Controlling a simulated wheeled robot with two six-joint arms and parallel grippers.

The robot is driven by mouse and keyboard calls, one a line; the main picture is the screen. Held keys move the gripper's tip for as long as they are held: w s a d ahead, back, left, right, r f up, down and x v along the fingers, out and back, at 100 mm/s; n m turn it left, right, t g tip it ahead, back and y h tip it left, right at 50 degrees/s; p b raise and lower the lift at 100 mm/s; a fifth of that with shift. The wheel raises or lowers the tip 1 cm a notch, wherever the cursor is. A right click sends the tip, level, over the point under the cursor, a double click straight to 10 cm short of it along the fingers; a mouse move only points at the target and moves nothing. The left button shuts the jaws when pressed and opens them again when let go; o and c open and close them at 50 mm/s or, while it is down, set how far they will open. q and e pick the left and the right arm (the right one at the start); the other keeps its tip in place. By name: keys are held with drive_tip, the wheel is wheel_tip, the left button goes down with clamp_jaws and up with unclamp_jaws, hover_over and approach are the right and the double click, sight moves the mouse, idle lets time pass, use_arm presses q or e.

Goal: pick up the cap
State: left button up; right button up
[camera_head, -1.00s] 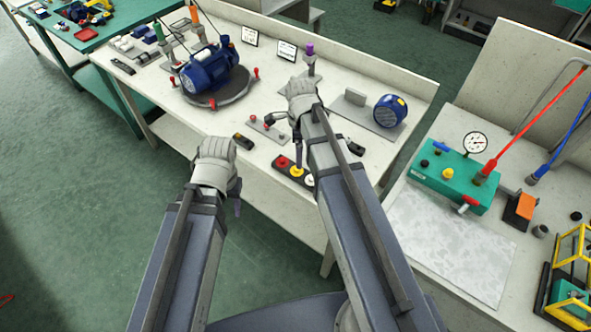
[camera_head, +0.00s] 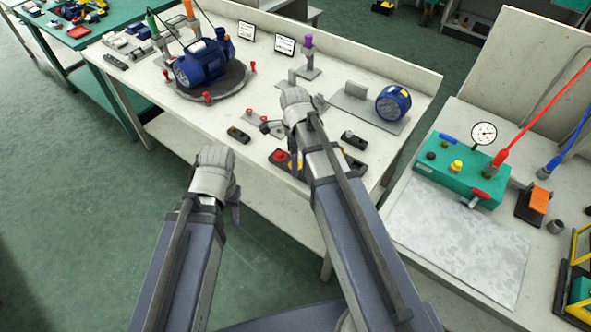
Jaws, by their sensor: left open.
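Several round pieces could be the cap, and I cannot tell which it is. A red round piece (camera_head: 281,155) sits in a dark tray at the front edge of the middle bench, partly hidden by my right arm. My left gripper (camera_head: 235,206) is open and empty, in front of the bench edge over the floor, left of and apart from the tray. My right gripper (camera_head: 294,166) hangs over the tray area and covers part of it. Its fingers are seen from behind, so their opening does not show.
A blue pump (camera_head: 203,63) stands on a round plate on the middle bench (camera_head: 330,75). A blue motor (camera_head: 393,103) lies at the right. Small black blocks (camera_head: 238,135) lie near the front edge. The right bench holds a green gauge unit (camera_head: 460,173) and a grey mat (camera_head: 460,240).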

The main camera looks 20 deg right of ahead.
clamp_jaws()
idle(0.8)
drive_tip(key=shift+r, duration=0.1)
drive_tip(key=shift+r+p, duration=0.35)
drive_tip(key=shift+p, duration=0.15)
wheel_tip(320, 180, up, 9)
drive_tip(key=p, duration=0.9)
drive_tip(key=shift+d, duration=0.1)
